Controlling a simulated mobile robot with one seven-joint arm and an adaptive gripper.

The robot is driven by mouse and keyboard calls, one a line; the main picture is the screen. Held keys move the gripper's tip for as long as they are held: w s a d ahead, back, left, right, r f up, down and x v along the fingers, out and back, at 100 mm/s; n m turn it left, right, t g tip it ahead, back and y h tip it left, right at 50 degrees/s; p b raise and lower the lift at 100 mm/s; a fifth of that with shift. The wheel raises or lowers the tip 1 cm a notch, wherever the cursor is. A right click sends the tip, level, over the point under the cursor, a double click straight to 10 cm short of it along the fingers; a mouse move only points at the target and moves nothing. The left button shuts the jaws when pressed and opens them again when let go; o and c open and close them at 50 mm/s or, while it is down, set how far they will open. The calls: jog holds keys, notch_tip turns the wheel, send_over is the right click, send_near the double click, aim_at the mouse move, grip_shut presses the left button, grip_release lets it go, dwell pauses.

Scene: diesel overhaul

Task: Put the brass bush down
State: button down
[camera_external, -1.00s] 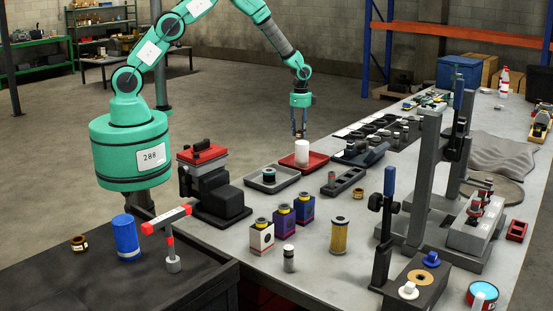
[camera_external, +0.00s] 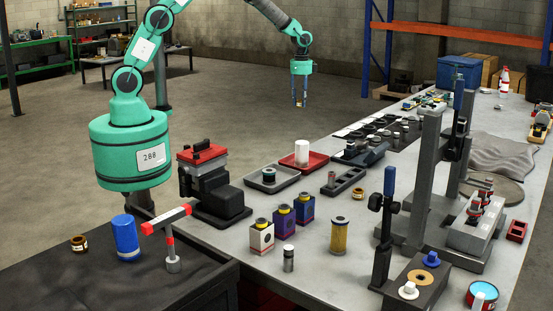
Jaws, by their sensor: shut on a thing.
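My gripper (camera_external: 299,103) is raised in the air above and behind the red tray (camera_external: 318,160), pointing down. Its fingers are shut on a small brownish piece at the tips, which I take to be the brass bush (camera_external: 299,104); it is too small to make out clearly. The bush is well clear of the table. The red tray holds a white cylinder (camera_external: 302,152). A grey tray (camera_external: 262,187) beside it holds a dark round part (camera_external: 268,174).
The long grey bench (camera_external: 335,260) carries a slotted dark block (camera_external: 344,182), boxed filters (camera_external: 283,221), a yellow filter (camera_external: 338,235) and a tall grey press (camera_external: 424,180). A red-topped dark machine (camera_external: 206,175) stands left of the trays.

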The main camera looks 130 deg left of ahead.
notch_tip(320, 180, up, 6)
jog(key=shift+f, duration=0.2)
jog(key=w+d+m, duration=0.2)
jog(key=w+d, duration=0.6)
jog(key=w, duration=0.6)
jog(key=w+d+m, duration=0.2)
jog(key=w+d, duration=0.6)
jog(key=w, duration=0.6)
jog(key=w+d+m+p, duration=0.1)
jog(key=w+d+m, duration=0.1)
jog(key=w+d, duration=0.65)
jog(key=w+d+m, duration=0.1)
jog(key=w+d, duration=0.4)
jog(key=d, duration=0.7)
jog(key=w+d+m+p, duration=0.1)
jog(key=w+d+m, duration=0.1)
jog(key=w+d, duration=0.7)
jog(key=w+d+m, duration=0.2)
jog(key=d+m, duration=0.2)
jog(key=d, duration=3.5)
jog(key=s+d+m+p, duration=0.15)
jog(key=s+d, duration=0.35)
jog(key=d, duration=1.2)
jog(key=s+d+m, duration=0.2)
jog(key=s+d, duration=0.3)
jog(key=d, duration=1.2)
jog(key=shift+w+d+f, duration=0.1)
jog(key=shift+d+f, duration=0.05)
jog(key=shift+f, duration=2.5)
